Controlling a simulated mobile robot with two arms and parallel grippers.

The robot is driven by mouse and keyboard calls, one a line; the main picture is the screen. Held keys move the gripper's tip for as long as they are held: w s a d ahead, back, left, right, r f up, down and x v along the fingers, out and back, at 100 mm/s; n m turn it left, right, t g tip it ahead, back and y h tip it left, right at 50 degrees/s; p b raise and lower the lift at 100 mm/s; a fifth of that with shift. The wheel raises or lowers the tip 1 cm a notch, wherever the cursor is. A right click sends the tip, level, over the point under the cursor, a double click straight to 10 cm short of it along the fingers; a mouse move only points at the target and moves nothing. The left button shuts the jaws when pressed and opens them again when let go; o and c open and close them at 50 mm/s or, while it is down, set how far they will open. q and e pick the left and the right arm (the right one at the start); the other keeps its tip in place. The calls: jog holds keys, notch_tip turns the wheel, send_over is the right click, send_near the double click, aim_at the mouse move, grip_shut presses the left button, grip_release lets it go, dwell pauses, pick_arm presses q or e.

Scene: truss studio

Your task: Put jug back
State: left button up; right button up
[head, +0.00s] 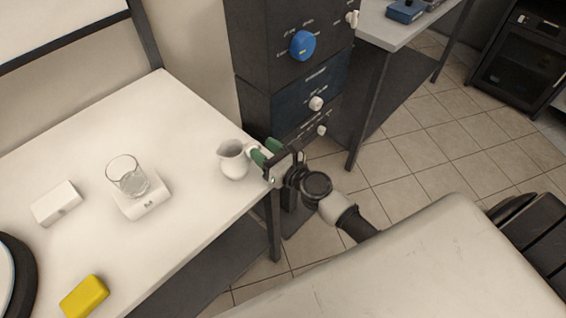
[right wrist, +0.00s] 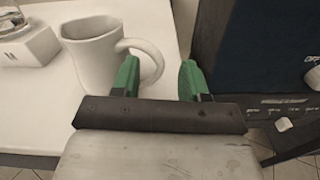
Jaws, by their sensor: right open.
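The white jug (head: 233,160) stands upright near the right edge of the white table (head: 205,125). In the right wrist view the jug (right wrist: 92,55) is at the upper left, with its handle pointing right toward my gripper. My right gripper (head: 262,152) is open beside the jug's handle side. In the right wrist view its green fingertips (right wrist: 158,75) are spread, and the end of the handle reaches the left finger. I cannot tell whether they touch. My left gripper is not in view.
A glass beaker (head: 128,177) stands on a small white scale (head: 143,203). A white box (head: 57,203) and a yellow sponge-like block (head: 85,297) lie to the left. A dark cabinet (head: 290,75) with knobs stands behind my right gripper. The table between scale and jug is clear.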

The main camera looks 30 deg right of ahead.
jog(key=b+v, duration=0.1)
jog(key=v, duration=0.7)
jog(key=shift+s+b, duration=0.35)
jog(key=shift+d, duration=0.1)
jog(key=s+d+f+n+g+h, duration=0.1)
jog(key=s+f+n+g, duration=0.2)
jog(key=f+n, duration=0.5)
jog(key=s+d+f+n+g+h, duration=0.1)
jog(key=s+f+n+g+h, duration=0.2)
jog(key=f, duration=0.9)
jog(key=s+f+n+g, duration=0.2)
jog(key=s+f+n, duration=0.3)
jog(key=f, duration=0.6)
jog(key=s+f+n+g, duration=0.2)
jog(key=s+f+n, duration=0.2)
jog(key=s+n, duration=0.2)
jog(key=s+f+n+g+h+p, duration=0.1)
jog(key=s+f+n+g, duration=0.2)
jog(key=s, duration=0.7)
jog(key=s+f+n+g+h, duration=0.1)
jog(key=s+f+n+g, duration=0.2)
jog(key=s+f+n, duration=0.3)
jog(key=shift+s+d+f+n+p, duration=0.2)
jog(key=shift+s+f+n+p, duration=0.2)
jog(key=shift+s+n, duration=1.45)
jog(key=shift+w+n, duration=0.55)
